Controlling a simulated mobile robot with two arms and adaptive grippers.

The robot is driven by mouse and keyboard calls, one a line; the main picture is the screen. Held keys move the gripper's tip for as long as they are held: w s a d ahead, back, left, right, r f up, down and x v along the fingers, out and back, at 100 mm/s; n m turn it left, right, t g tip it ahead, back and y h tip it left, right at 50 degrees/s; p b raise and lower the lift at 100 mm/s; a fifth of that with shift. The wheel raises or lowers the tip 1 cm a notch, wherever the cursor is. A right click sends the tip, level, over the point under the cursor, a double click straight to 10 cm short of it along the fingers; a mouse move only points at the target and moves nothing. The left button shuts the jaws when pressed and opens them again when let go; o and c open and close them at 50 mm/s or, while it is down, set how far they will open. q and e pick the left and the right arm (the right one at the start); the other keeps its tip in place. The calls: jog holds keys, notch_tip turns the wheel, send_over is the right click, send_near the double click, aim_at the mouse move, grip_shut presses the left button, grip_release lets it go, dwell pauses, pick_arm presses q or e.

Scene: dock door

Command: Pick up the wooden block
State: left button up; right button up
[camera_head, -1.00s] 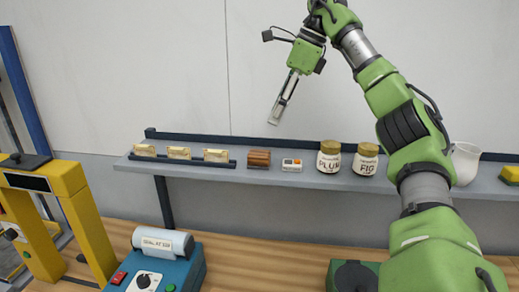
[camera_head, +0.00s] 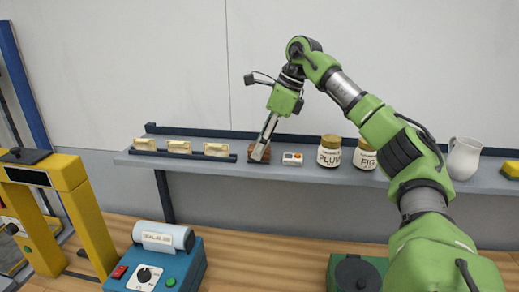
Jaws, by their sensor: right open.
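The wooden block (camera_head: 253,157) is brown and sits on the grey shelf (camera_head: 222,173), just right of the rail with small cards. My right gripper (camera_head: 261,153) is open, pointing down at the block, and its fingers cover part of it. I cannot tell whether the fingers touch the block or are around it. My left gripper does not show.
A small white device (camera_head: 292,159) lies close to the block's right. The PLUM jar (camera_head: 329,155), FIG jar (camera_head: 364,158), white pitcher (camera_head: 463,159) and yellow sponge (camera_head: 511,170) stand further right. A dark rail runs behind.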

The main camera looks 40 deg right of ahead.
jog(key=shift+x, duration=0.75)
jog(key=c, duration=1.2)
jog(key=shift+w+r, duration=0.1)
jog(key=shift+r, duration=0.05)
jog(key=shift+r+b, duration=0.55)
jog(key=r, duration=0.1)
jog(key=s+r+b, duration=0.1)
jog(key=r, duration=0.1)
jog(key=s+a+r+b, duration=0.1)
jog(key=shift+s+r, duration=0.15)
jog(key=shift+r, duration=0.2)
jog(key=shift+s+a+r, duration=0.1)
jog(key=shift+s+r, duration=0.3)
jog(key=shift+r, duration=0.2)
jog(key=shift+s+r, duration=0.35)
jog(key=shift+r, duration=0.3)
jog(key=s+a+r+p, duration=0.1)
jog(key=s, duration=0.2)
jog(key=s+a+r, duration=0.1)
jog(key=s+r, duration=0.1)
jog(key=s+r+p, duration=0.1)
jog(key=s, duration=0.2)
jog(key=shift+s+a+r+p, duration=0.2)
jog(key=shift+s+a+p, duration=0.1)
jog(key=shift+s+a, duration=0.1)
jog(key=shift+s+a+r, duration=0.1)
jog(key=shift+s+a, duration=0.15)
jog(key=shift+s, duration=0.15)
